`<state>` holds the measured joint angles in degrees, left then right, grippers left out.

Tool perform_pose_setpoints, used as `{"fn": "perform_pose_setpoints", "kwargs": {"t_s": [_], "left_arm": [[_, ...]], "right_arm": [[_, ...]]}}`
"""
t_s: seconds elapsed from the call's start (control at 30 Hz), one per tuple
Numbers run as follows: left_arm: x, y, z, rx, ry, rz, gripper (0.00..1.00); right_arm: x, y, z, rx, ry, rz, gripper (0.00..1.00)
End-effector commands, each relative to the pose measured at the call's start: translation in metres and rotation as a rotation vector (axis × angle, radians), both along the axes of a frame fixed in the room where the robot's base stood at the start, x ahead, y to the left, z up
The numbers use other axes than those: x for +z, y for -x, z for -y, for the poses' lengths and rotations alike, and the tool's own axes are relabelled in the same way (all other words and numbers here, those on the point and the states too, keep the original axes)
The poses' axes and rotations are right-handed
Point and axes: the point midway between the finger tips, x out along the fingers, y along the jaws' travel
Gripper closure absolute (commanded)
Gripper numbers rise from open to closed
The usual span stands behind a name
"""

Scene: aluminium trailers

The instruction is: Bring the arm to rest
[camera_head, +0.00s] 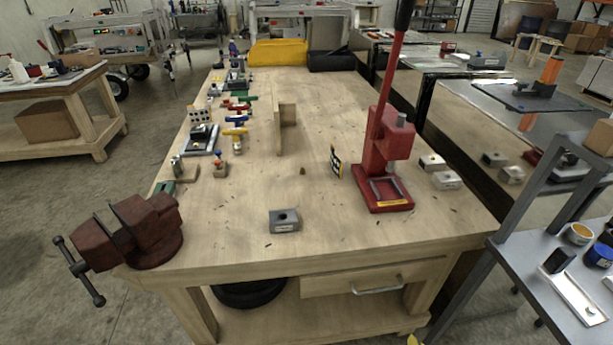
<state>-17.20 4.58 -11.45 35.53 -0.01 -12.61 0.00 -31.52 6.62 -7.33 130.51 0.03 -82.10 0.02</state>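A wooden workbench (250,230) stands in front of me. A red arbor press (385,160) with a raised black-tipped lever stands on its right side. A grey metal block (285,220) with a hole in its top lies near the front edge. A small brown piece (303,170) lies near the middle. A dark red vise (140,232) sits at the front left corner.
An upright wooden board (281,130) stands mid-bench. Coloured clamps (236,120) and small fixtures line the left edge. Two light blocks (446,180) lie right of the press. A grey cart (560,275) stands at the right. The bench's front middle is mostly clear.

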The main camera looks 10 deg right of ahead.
Motion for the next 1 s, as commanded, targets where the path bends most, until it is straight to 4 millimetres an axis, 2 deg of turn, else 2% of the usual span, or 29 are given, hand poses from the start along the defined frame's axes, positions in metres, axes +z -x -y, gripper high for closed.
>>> {"fn": "perform_pose_setpoints", "kwargs": {"t_s": [0.17,0.33,0.47,0.7,0.9,1.0], "left_arm": [[0.000,0.000,0.000,0.000,0.000,0.000,0.00],[0.000,0.000,0.000,0.000,0.000,0.000,0.00],[0.000,0.000,0.000,0.000,0.000,0.000,0.00],[0.000,0.000,0.000,0.000,0.000,0.000,0.00],[0.000,0.000,0.000,0.000,0.000,0.000,0.00],[0.000,0.000,0.000,0.000,0.000,0.000,0.00]], "right_arm": [[-0.053,-0.001,-0.010,0.007,-0.045,-0.040,0.27],[-0.128,0.007,-0.024,0.006,-0.112,-0.100,0.27],[-0.191,0.023,-0.034,-0.004,-0.172,-0.149,0.27],[-0.293,0.071,-0.047,-0.049,-0.273,-0.234,0.27],[-0.361,0.127,-0.051,-0.109,-0.344,-0.299,0.27],[-0.388,0.158,-0.051,-0.144,-0.374,-0.328,0.27]]}}
